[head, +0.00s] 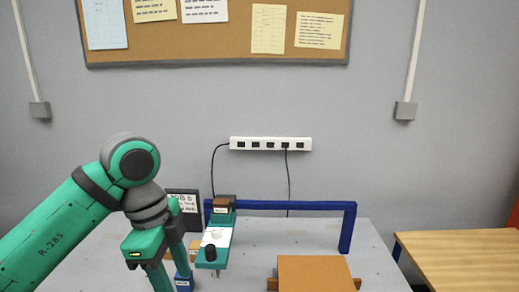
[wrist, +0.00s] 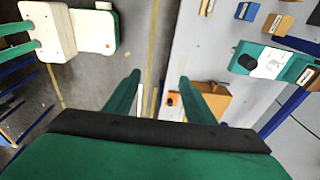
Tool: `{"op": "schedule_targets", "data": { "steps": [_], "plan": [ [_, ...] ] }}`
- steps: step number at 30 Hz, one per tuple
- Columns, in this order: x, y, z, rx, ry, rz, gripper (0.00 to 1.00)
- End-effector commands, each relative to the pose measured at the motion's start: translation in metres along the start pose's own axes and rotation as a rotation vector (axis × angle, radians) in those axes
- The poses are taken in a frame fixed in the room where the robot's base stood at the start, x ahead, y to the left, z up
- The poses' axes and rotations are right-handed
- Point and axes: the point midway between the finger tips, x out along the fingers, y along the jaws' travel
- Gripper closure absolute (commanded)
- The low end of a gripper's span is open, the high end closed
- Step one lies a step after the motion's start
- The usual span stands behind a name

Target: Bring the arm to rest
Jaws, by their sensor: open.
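My green arm comes in from the left in the head view. My gripper (head: 170,285) points down at the left part of the grey table, and its fingertips are cut off by the lower edge. In the wrist view my gripper (wrist: 160,78) has its two green fingers spread apart with nothing between them. The floor and the table's edge show between and beyond them. The plotter's green carriage (head: 228,226) with a black knob stands to the right of my gripper, on a blue gantry (head: 295,205). The carriage also shows at the right of the wrist view (wrist: 275,66).
A brown board (head: 315,272) lies at the front of the grey table (head: 375,262). A dark sign (head: 186,203) and small blocks stand close behind my gripper. A wooden table (head: 460,258) is at the right. A power strip (head: 270,143) with cables hangs on the wall.

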Motion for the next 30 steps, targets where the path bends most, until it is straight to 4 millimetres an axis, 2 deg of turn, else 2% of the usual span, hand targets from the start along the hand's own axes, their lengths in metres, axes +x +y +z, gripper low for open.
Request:
{"op": "schedule_targets", "data": {
  "steps": [14, 17, 24, 30],
  "plan": [
    [0.036, -0.041, -0.047, -0.003, 0.192, -0.136, 0.51],
    [0.046, -0.054, -0.064, -0.009, 0.260, -0.179, 0.51],
    [0.073, -0.092, -0.121, -0.063, 0.505, -0.313, 0.51],
    [0.088, -0.118, -0.164, -0.145, 0.720, -0.412, 0.51]
  ]
}}
